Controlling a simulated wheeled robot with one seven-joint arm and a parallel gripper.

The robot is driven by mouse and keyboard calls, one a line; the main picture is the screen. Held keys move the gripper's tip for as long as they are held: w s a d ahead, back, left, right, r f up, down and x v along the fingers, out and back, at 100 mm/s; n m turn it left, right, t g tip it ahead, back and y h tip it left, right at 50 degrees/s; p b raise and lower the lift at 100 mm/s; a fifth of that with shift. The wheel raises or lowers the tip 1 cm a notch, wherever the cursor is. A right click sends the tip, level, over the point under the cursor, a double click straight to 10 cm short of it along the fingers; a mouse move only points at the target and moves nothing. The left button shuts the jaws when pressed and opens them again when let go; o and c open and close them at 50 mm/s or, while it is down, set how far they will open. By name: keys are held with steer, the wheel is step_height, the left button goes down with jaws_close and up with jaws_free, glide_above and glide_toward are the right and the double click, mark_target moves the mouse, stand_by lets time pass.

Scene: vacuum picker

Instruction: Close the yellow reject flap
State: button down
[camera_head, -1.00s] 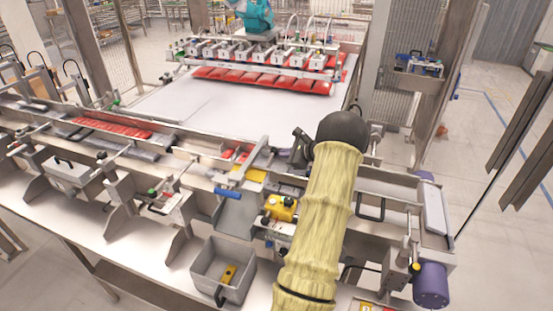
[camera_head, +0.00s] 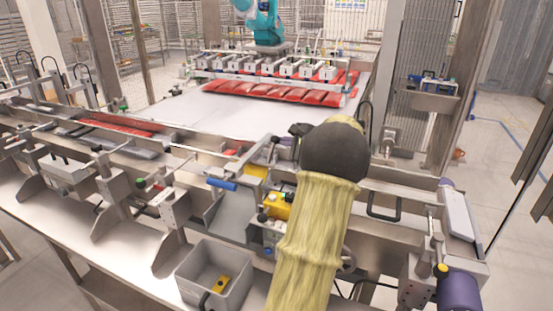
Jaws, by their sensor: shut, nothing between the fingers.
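A flat yellow plate (camera_head: 256,171), which looks like the reject flap, sits in the conveyor channel left of my arm. Its right part is close to my sleeve, and I cannot tell how far it stands open. A blue-gripped handle (camera_head: 222,184) is just left of it and lower. My arm, in a pale yellow sleeve with a dark rounded joint, reaches over the line from below. No contact with the plate shows.
A yellow control box (camera_head: 277,206) is mounted beside my sleeve. A grey bin (camera_head: 213,277) with a yellow item stands at the front. Metal rails and a black handle (camera_head: 384,207) flank my arm. Red packs (camera_head: 275,92) lie under the picker head at the back.

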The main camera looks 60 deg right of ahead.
steer(key=s+a+r+n+t+h+b, duration=0.1)
steer(key=a+r+b, duration=0.3)
steer(key=b, duration=1)
steer(key=shift+a+n, duration=0.7)
steer(key=shift+a, duration=0.45)
steer(key=shift+s, duration=0.15)
steer(key=v, duration=1.7)
steer(key=shift+a+f+p, duration=0.15)
steer(key=shift+f+p, duration=0.15)
steer(key=shift+p, duration=0.1)
steer(key=shift+s, duration=0.15)
